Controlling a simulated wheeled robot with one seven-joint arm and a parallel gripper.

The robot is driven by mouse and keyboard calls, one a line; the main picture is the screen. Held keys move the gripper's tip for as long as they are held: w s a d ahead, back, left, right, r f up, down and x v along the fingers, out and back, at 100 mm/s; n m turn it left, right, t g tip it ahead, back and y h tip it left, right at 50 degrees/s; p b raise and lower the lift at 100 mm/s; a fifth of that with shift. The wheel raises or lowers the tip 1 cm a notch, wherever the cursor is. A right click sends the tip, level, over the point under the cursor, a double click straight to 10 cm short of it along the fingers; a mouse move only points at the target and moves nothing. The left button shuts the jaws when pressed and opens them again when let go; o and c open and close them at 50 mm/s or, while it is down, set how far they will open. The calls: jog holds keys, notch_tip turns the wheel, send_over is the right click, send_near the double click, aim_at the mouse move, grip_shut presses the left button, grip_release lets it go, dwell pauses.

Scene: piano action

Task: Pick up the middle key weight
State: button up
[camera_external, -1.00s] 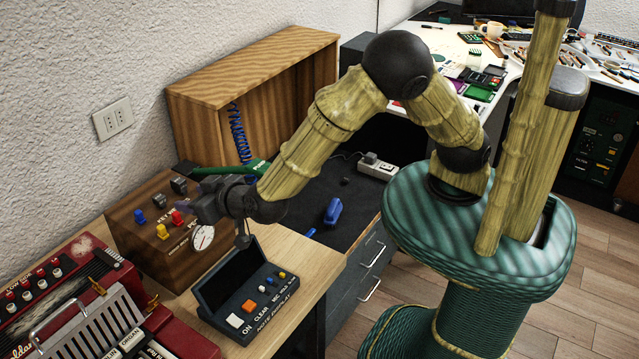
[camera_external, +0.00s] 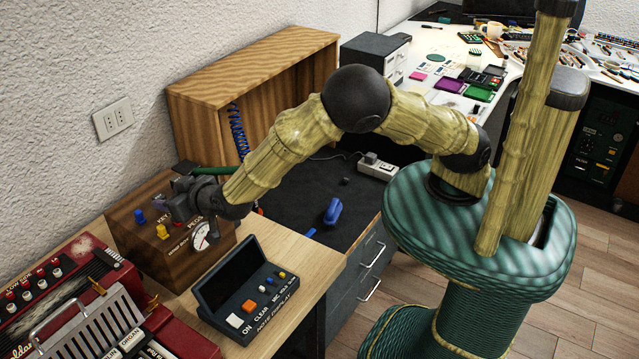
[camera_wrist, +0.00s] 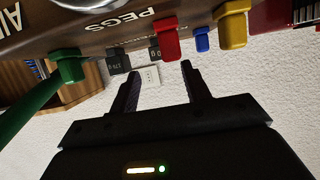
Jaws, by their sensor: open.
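My gripper (camera_external: 182,200) is open and empty, over the top of the wooden box at the left. In the wrist view its two fingers (camera_wrist: 160,75) stand apart. I cannot tell which is the middle one, and the red peg hides part of the right one. In the external view my gripper hides that part of the box top.
The wooden box (camera_external: 160,250) carries a blue peg (camera_external: 139,216), a yellow peg (camera_external: 162,231) and a dial (camera_external: 201,235). A red peg (camera_wrist: 168,38) is close by the right finger. A green handle (camera_wrist: 68,68) is at the left. The note display (camera_external: 250,290) stands in front.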

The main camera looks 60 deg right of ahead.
aim_at(159, 197)
jog(key=x, duration=0.4)
jog(key=shift+f, duration=0.15)
jog(key=shift+s, duration=0.1)
jog(key=shift+c, duration=0.2)
grip_shut()
